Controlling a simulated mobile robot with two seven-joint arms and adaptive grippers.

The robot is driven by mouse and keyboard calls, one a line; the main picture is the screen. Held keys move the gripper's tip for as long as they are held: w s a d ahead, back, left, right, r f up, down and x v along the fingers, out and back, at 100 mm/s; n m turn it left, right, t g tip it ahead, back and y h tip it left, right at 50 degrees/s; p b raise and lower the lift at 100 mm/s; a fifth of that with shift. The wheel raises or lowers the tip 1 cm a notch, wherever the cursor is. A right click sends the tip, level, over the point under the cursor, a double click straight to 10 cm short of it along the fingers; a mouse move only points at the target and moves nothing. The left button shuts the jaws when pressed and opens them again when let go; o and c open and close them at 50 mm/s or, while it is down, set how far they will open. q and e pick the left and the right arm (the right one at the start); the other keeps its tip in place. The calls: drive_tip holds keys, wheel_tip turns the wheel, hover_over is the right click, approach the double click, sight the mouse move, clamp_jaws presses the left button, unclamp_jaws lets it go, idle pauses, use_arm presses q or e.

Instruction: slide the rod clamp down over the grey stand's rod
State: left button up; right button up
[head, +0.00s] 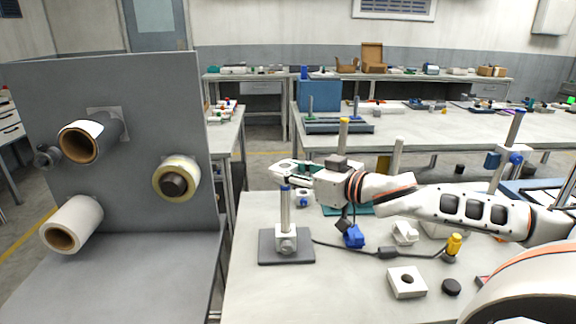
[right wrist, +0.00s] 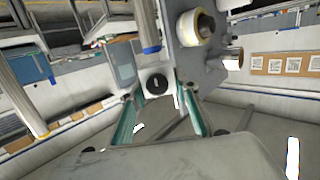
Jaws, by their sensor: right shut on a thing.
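The grey stand is a flat dark base plate (head: 267,250) with an upright, blue-tipped rod (head: 285,208); a white block with a knob sits at the rod's foot. My right gripper (head: 284,171) is just above the rod's tip in the head view, its teal fingers pointing left. In the right wrist view the fingers (right wrist: 162,112) are shut on the rod clamp (right wrist: 157,74), a white block with a black round part. The blue rod tip (right wrist: 150,48) shows close to the clamp, apparently apart from it. My left gripper is not in view.
A tall grey panel (head: 140,110) with reels on pegs stands at the left. A yellow-tipped rod (head: 343,138) rises behind my right wrist. A white block (head: 407,282), a dark disc (head: 451,287) and a blue part (head: 354,236) lie on the worktable (head: 340,295).

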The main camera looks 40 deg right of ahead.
sight(289, 207)
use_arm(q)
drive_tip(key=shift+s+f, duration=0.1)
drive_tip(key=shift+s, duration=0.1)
use_arm(e)
drive_tip(key=shift+f, duration=0.25)
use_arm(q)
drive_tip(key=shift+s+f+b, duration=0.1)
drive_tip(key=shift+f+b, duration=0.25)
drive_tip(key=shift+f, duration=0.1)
use_arm(e)
drive_tip(key=shift+f, duration=2.45)
drive_tip(key=shift+f+b, duration=0.35)
drive_tip(key=shift+f, duration=1.4)
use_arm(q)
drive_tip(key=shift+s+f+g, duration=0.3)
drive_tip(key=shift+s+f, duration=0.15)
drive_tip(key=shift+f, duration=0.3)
use_arm(e)
drive_tip(key=shift+f, duration=0.75)
